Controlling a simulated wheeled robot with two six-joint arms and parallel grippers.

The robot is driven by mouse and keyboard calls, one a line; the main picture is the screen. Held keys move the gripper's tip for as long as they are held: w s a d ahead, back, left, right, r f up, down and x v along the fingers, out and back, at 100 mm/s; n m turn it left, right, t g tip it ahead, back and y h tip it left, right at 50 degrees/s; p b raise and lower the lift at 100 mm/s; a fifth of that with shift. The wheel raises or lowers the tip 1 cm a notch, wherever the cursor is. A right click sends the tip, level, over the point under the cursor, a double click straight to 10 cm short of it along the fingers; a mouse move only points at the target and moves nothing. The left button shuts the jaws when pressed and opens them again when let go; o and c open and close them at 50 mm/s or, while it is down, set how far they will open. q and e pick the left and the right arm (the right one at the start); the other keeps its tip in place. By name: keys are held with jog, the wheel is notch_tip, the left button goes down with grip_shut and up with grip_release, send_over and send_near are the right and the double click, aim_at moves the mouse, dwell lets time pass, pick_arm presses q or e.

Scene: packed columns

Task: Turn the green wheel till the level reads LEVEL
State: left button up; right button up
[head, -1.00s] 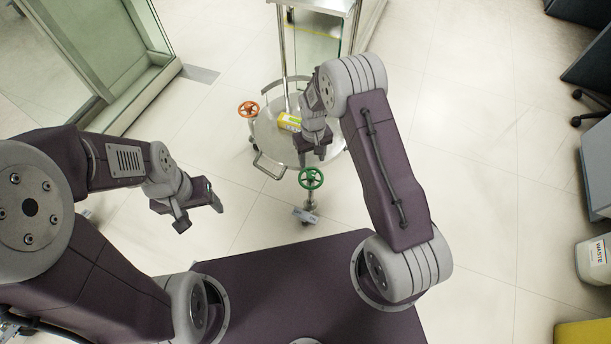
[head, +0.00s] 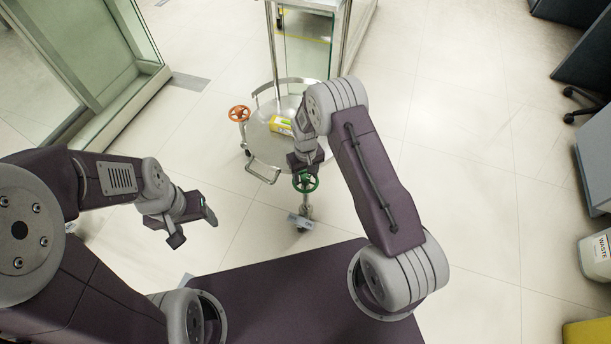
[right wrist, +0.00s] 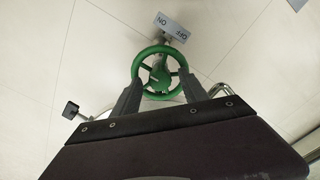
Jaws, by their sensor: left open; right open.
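The green wheel (head: 313,186) stands on a short post in front of the round metal cart. My right gripper (head: 305,168) is above it in the head view and partly covers it. In the right wrist view the green wheel (right wrist: 160,74) lies between the two spread fingers of my right gripper (right wrist: 160,90), which is open. I cannot tell whether the fingers touch the rim. A small grey plate (right wrist: 172,29) beyond the wheel bears upside-down ON and OFF lettering. No level reading is legible. My left gripper (head: 194,228) is open and empty, left of the wheel.
An orange wheel (head: 239,114) stands left of the round cart (head: 262,145), which carries a yellow-labelled container (head: 281,125). A glass-sided cabinet is at the upper left. A waste bin (head: 597,258) stands at the right edge.

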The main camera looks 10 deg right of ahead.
grip_shut()
jog(key=shift+r+n+p, duration=0.15)
jog(key=shift+n+p, duration=0.65)
jog(key=shift+n, duration=0.2)
jog(key=shift+n+p, duration=0.55)
jog(key=shift+n, duration=0.25)
jog(key=n+p, duration=0.2)
jog(key=n, duration=0.2)
jog(key=shift+n, duration=0.3)
jog(key=n+p, duration=0.1)
jog(key=n, duration=0.3)
jog(key=n+p, duration=0.1)
jog(key=n, duration=0.4)
jog(key=shift+n, duration=0.4)
